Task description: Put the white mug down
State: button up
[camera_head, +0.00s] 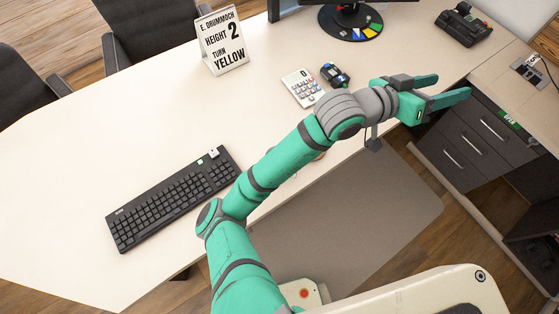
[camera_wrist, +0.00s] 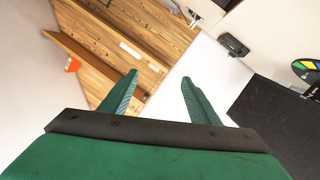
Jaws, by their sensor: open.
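I cannot make out a white mug in either view. Part of the desk is hidden behind my arm, and a small brownish edge shows beside the forearm in the head view, too little to identify. My gripper (camera_head: 453,86) is open with nothing between its fingers. It is stretched out to the right, over the right part of the desk near the drawer unit. In the wrist view my gripper (camera_wrist: 159,76) also shows both green fingers apart and empty.
A dark drawer unit (camera_head: 470,140) stands at right. Desk space at left is clear.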

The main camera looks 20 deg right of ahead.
jog(key=a+f+m+g+y, duration=0.1)
jog(key=a+f+y, duration=0.35)
jog(key=f, duration=0.35)
jog(key=a+f+g+y, duration=0.1)
jog(key=a+f+y, duration=0.35)
jog(key=f, duration=0.25)
jog(key=w+a+f+y, duration=0.1)
jog(key=a+f+y, duration=0.1)
jog(key=a, duration=0.5)
jog(key=w+a+f+n+y, duration=0.1)
jog(key=a+f+y, duration=0.2)
jog(key=a, duration=0.4)
jog(key=w+a+f+y, duration=0.1)
jog(key=a+f+y, duration=0.1)
jog(key=a, duration=0.5)
jog(key=shift+a+f+n, duration=0.15)
jog(key=shift+n, duration=0.15)
jog(key=shift+a+f+y, duration=0.2)
jog(key=shift+a+y, duration=0.1)
jog(key=shift+s+d+f, duration=0.1)
jog(key=shift+f, duration=5.1)
grip_shut()
jog(key=shift+r, duration=0.1)
